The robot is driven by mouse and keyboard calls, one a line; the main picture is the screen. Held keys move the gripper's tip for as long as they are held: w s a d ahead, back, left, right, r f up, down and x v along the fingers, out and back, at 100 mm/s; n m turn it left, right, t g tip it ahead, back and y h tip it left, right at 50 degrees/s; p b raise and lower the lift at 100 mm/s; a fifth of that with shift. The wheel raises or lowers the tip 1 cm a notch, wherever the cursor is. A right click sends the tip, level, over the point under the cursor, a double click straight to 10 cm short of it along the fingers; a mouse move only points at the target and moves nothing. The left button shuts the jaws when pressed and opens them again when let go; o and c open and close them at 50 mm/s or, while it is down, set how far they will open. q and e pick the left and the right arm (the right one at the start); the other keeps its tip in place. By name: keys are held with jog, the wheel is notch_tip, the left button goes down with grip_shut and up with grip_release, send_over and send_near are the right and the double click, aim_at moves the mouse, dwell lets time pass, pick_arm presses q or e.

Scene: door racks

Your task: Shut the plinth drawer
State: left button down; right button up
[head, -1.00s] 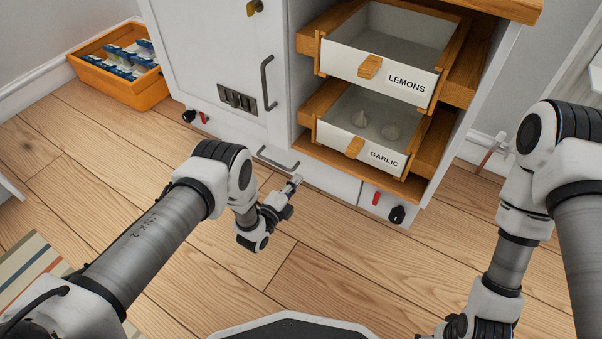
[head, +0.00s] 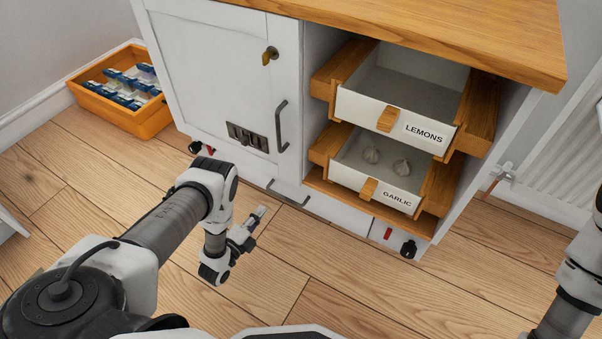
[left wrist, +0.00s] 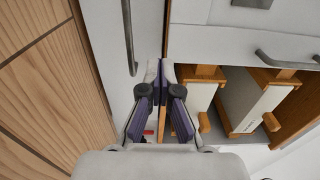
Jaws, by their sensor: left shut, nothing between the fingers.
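The plinth drawer (head: 330,207) is the low white front at the foot of the white cabinet, with a grey bar handle (head: 288,194). I cannot tell how far it stands out. In the left wrist view its handle (left wrist: 128,38) shows at upper left, beside my fingers. My left gripper (head: 260,213) is shut and empty, above the floor just in front of the plinth and left of the handle's middle. Its closed fingertips (left wrist: 162,70) show in the left wrist view. I see no clear contact with the drawer. My right gripper is out of the frame.
The lemons drawer (head: 400,120) and garlic drawer (head: 375,185) stand out above the plinth. The cabinet door (head: 225,80) is shut. An orange crate (head: 150,122) of packets stands at the left. The wooden floor in front is clear.

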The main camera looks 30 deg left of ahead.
pick_arm(q)
jog(key=w+b, duration=0.8)
jog(key=w, duration=0.5)
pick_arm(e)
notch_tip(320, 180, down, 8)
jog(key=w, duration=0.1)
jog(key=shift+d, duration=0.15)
pick_arm(q)
jog(key=shift+d, duration=0.1)
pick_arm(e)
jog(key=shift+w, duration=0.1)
